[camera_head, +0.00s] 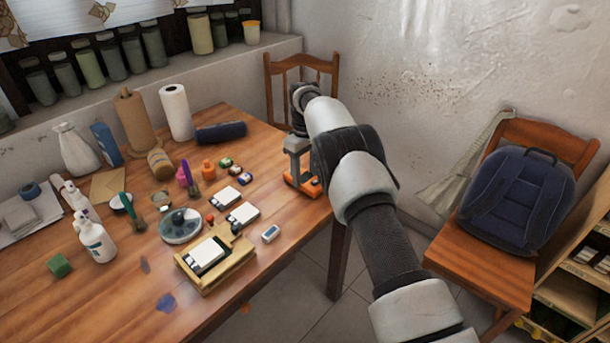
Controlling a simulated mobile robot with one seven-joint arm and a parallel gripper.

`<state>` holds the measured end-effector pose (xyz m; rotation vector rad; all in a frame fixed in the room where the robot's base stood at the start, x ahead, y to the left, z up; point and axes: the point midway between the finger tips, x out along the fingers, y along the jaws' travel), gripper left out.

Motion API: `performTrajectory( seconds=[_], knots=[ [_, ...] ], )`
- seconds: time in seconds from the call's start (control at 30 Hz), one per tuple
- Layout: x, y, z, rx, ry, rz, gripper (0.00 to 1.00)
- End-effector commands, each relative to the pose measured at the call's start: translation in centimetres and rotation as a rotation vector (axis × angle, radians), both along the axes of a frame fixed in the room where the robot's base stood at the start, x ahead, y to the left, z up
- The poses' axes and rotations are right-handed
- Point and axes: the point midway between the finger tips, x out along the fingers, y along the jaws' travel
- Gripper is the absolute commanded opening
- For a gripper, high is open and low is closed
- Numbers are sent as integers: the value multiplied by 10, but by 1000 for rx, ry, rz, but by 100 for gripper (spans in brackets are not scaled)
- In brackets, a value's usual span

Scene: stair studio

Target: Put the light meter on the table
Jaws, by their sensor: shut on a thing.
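My gripper (303,182) points down at the right end of the wooden table (215,318), near its edge. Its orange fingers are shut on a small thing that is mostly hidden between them. I cannot make out whether that thing is the light meter. A small pale device with a bluish face (270,233) lies on the table at the front right edge, apart from my gripper. I cannot tell for sure what it is.
A wooden board with white cards (208,256), a round palette (181,226), paint pots (208,167) and white bottles (95,240) crowd the table. Paper rolls (175,112) stand behind. A chair (302,70) stands behind my gripper; another holds a blue backpack (515,200).

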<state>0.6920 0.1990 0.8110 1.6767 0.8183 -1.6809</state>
Motion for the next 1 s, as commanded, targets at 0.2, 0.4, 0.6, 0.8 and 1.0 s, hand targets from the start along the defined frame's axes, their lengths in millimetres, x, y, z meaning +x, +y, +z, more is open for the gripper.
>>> performTrajectory(
  seconds=[0.2,0.4,0.6,0.8,1.0],
  knots=[
    [1,0,-1,0,-3,0,26],
    [1,0,-4,1,-2,0,58],
    [0,0,-4,1,-2,0,70],
    [1,0,-1,0,-3,0,70],
    [1,0,26,2,-5,0,70]
  ],
)
